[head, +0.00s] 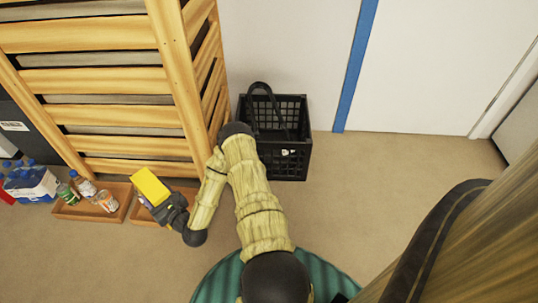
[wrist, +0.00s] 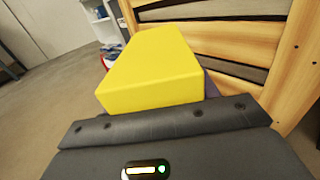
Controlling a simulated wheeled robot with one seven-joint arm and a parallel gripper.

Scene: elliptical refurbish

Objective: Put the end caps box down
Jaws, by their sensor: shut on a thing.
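A plain yellow box (head: 150,187), which I take to be the end caps box, is in my gripper (head: 167,208). The box also fills the middle of the wrist view (wrist: 152,72), tilted, with its top and near side showing. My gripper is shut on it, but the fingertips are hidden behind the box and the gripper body. In the head view the box appears over a shallow wooden tray (head: 140,216) on the floor. I cannot tell whether the box touches the tray.
Another wooden tray (head: 70,212) to the left holds several bottles. A blue-and-white pack (head: 32,184) stands further left. A slatted wooden unit (head: 110,115) rises just behind the trays. A black crate (head: 293,165) stands by the wall. The carpet on the right is clear.

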